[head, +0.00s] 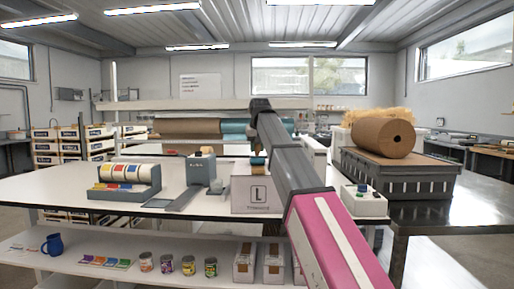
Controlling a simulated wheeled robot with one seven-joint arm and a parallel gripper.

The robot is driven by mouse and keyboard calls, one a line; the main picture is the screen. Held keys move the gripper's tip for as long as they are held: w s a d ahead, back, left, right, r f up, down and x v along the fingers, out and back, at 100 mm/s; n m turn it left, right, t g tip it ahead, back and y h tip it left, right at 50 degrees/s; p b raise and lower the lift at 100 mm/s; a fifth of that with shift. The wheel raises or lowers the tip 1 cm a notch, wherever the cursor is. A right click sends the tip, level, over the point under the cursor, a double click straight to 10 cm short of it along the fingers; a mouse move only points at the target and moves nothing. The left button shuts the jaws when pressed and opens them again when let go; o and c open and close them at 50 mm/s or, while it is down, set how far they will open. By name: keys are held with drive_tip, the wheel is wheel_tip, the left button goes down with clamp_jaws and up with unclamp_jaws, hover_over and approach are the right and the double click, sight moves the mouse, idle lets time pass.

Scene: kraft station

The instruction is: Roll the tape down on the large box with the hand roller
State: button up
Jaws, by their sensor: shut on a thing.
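The large box (252,196), pale with an "L" on its front, stands on the white table in the middle of the head view. My gripper (256,150) points down over the top of the box and is mostly hidden by my own arm. It is shut on a small tan and dark piece, the hand roller (258,161), which shows just at the top of the box. I cannot tell whether the roller touches the box. The tape on the box top cannot be made out from this low angle.
A tape rack (124,190) and a grey dispenser (202,170) stand left of the box. A small white unit (364,204) stands to its right, before a dark crate (405,183) under a brown paper roll (383,137). A shelf (120,262) below holds cans and a mug.

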drive_tip(key=shift+s+d, duration=0.1)
drive_tip(key=shift+s, duration=1.75)
drive_tip(key=shift+s, duration=0.1)
drive_tip(key=shift+s+d, duration=0.1)
drive_tip(key=shift+s, duration=0.9)
drive_tip(key=shift+s+f, duration=0.1)
drive_tip(key=shift+s, duration=1.1)
drive_tip(key=shift+s+d, duration=0.1)
drive_tip(key=shift+s, duration=0.4)
drive_tip(key=shift+s+d+r, duration=0.1)
drive_tip(key=shift+s+r, duration=0.1)
drive_tip(key=shift+s, duration=1.55)
